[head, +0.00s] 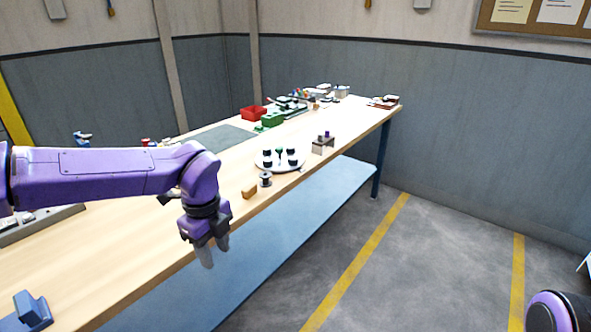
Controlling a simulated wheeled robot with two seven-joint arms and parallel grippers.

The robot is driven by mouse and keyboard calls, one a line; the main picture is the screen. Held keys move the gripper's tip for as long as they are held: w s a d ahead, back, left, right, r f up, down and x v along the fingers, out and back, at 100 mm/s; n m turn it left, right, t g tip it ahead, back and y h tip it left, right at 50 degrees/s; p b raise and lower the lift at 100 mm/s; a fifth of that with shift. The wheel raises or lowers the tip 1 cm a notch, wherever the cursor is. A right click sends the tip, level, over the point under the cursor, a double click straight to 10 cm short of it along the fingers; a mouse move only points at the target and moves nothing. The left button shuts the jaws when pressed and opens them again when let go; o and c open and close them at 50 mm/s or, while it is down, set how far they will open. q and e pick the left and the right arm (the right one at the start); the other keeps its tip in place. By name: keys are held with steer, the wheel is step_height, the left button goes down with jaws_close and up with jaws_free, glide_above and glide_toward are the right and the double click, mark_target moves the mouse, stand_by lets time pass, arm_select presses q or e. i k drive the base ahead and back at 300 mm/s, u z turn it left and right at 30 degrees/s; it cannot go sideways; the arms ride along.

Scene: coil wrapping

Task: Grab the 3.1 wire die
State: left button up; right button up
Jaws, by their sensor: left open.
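My left gripper (204,254) points down in front of the workbench's front edge, with its arm reaching in from the left. It is open and nothing shows between its fingers. A round white tray (259,158) on the bench holds several small dark cylindrical pieces (291,151) and a green one in the middle. They look like dies, but no size marking is readable, so I cannot tell which is the 3.1 one. The tray is to the right of and beyond my gripper. My right gripper is out of view.
A spool-like piece (265,179) and a wooden block (249,190) sit near the bench's front edge. A small stand (323,146) is right of the tray. Red (253,113) and green (272,120) bins stand farther back.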

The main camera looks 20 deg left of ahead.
mark_target(293, 160)
steer(key=u, duration=0.95)
steer(key=i, duration=1.15)
steer(key=z, duration=0.8)
steer(key=i, duration=0.9)
steer(key=z, duration=0.7)
